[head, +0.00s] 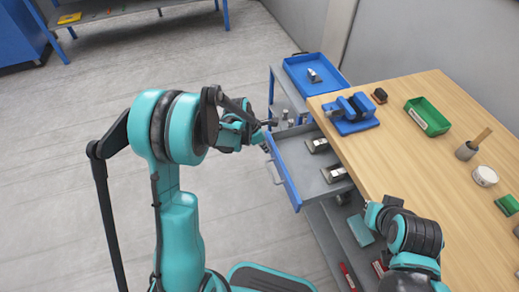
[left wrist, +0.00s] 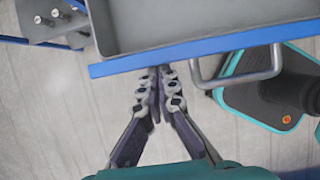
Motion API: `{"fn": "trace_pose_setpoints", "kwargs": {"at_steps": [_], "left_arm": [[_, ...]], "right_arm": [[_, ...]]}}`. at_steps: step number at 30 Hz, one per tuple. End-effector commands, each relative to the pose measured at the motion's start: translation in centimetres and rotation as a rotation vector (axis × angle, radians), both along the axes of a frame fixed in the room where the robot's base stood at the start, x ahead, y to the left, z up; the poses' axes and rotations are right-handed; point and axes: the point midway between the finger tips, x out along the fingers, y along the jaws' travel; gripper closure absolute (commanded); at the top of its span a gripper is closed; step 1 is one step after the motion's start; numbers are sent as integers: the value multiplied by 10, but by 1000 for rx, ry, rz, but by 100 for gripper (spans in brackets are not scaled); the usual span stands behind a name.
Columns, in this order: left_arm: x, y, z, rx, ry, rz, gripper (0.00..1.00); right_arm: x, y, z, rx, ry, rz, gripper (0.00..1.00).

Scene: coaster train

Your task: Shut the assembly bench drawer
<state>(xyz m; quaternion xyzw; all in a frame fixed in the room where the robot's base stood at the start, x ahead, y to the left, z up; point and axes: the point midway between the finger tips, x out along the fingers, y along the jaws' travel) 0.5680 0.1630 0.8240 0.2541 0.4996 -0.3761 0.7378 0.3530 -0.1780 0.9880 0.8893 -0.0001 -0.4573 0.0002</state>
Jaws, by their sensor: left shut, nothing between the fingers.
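The assembly bench drawer (head: 298,160) stands pulled out from the left side of the wooden-topped bench (head: 400,165). It is a grey tray with a blue front (head: 284,178), and metal parts (head: 317,146) lie inside. My left gripper (head: 271,124) is at the outer far corner of the drawer in the head view. In the left wrist view, its shut, empty fingers (left wrist: 159,72) point at the blue front (left wrist: 190,48), at or very close to its edge; contact cannot be told. The drawer handle (left wrist: 240,78) is right of the fingers. My right arm shows by the bench, its fingers hidden.
A cart with a blue tray (head: 315,73) stands beyond the drawer. The floor at left is clear.

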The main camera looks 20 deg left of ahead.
Motion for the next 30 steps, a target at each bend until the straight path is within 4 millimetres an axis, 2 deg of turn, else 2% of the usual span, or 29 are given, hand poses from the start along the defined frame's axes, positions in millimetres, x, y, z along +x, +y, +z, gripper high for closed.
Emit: {"fn": "trace_pose_setpoints", "kwargs": {"at_steps": [12,18,24,30], "left_arm": [[60,-85,0,0,-1,-5,100],[86,-118,0,0,-2,-4,100],[102,-141,0,0,-1,-2,100],[109,-150,0,0,0,-1,100]], "right_arm": [[0,0,-1,0,0,0,100],[0,0,0,0,0,0,100],[0,0,1,0,0,0,100],[0,0,1,0,0,0,100]]}}
